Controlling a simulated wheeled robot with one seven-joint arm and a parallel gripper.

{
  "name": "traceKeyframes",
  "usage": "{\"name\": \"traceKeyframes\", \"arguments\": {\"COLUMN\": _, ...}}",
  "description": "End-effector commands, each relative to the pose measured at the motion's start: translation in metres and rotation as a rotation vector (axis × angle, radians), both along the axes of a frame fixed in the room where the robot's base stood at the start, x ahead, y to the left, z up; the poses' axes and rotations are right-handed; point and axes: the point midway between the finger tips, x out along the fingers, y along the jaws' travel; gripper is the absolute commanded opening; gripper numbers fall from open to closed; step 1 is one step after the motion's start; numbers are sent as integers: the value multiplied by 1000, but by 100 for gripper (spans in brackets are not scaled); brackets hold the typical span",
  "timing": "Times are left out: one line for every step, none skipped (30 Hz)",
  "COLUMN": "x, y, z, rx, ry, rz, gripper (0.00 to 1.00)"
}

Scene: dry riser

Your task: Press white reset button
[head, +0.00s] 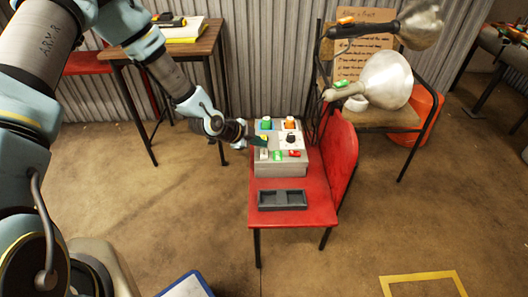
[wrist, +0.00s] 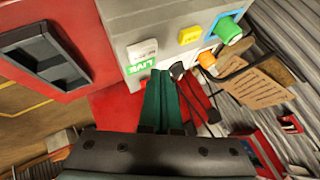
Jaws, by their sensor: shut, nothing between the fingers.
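A grey control box (head: 281,169) sits on the red chair seat (head: 322,205). Its white button (head: 264,154) is at the near left of the top face; it also shows in the wrist view (wrist: 142,49), raised and with small lettering. My gripper (head: 263,142) reaches over the box's left side in the head view, close to the white button. In the wrist view its teal fingers (wrist: 160,76) are together and empty, with the tips beside the green lettered piece (wrist: 140,71) and the white button. I cannot tell whether the tips touch the box.
The box also carries a yellow button (wrist: 189,35), a green knob (head: 266,123), an orange knob (head: 290,122), a black knob (head: 291,138) and a red piece (head: 294,153). A dark tray (head: 283,207) lies in front. A lamp (head: 385,80) stands at right.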

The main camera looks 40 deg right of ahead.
Motion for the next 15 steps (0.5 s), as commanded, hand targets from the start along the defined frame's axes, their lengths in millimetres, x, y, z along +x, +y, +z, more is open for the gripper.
{"name": "traceKeyframes", "arguments": {"x": 0, "y": 0, "z": 9, "rx": 0, "ry": -1, "rz": -1, "gripper": 0}}
{"name": "traceKeyframes", "arguments": {"x": 0, "y": 0, "z": 12, "rx": 0, "ry": -1, "rz": -1, "gripper": 0}}
{"name": "traceKeyframes", "arguments": {"x": 0, "y": 0, "z": 15, "rx": 0, "ry": -1, "rz": -1, "gripper": 0}}
{"name": "traceKeyframes", "arguments": {"x": 0, "y": 0, "z": 18, "rx": 0, "ry": -1, "rz": -1, "gripper": 0}}
{"name": "traceKeyframes", "arguments": {"x": 0, "y": 0, "z": 21, "rx": 0, "ry": -1, "rz": -1, "gripper": 0}}
{"name": "traceKeyframes", "arguments": {"x": 0, "y": 0, "z": 25, "rx": 0, "ry": -1, "rz": -1, "gripper": 0}}
{"name": "traceKeyframes", "arguments": {"x": 0, "y": 0, "z": 28, "rx": 0, "ry": -1, "rz": -1, "gripper": 0}}
{"name": "traceKeyframes", "arguments": {"x": 0, "y": 0, "z": 31, "rx": -1, "ry": -2, "rz": -1, "gripper": 0}}
{"name": "traceKeyframes", "arguments": {"x": 0, "y": 0, "z": 35, "rx": -1, "ry": -2, "rz": -1, "gripper": 0}}
{"name": "traceKeyframes", "arguments": {"x": 0, "y": 0, "z": 37, "rx": -1, "ry": -1, "rz": 0, "gripper": 0}}
{"name": "traceKeyframes", "arguments": {"x": 0, "y": 0, "z": 39, "rx": -1, "ry": -1, "rz": 0, "gripper": 0}}
{"name": "traceKeyframes", "arguments": {"x": 0, "y": 0, "z": 41, "rx": 0, "ry": -1, "rz": -1, "gripper": 0}}
{"name": "traceKeyframes", "arguments": {"x": 0, "y": 0, "z": 41, "rx": 0, "ry": -1, "rz": -1, "gripper": 0}}
{"name": "traceKeyframes", "arguments": {"x": 0, "y": 0, "z": 41, "rx": 0, "ry": -1, "rz": -1, "gripper": 0}}
{"name": "traceKeyframes", "arguments": {"x": 0, "y": 0, "z": 41, "rx": 0, "ry": -1, "rz": -1, "gripper": 0}}
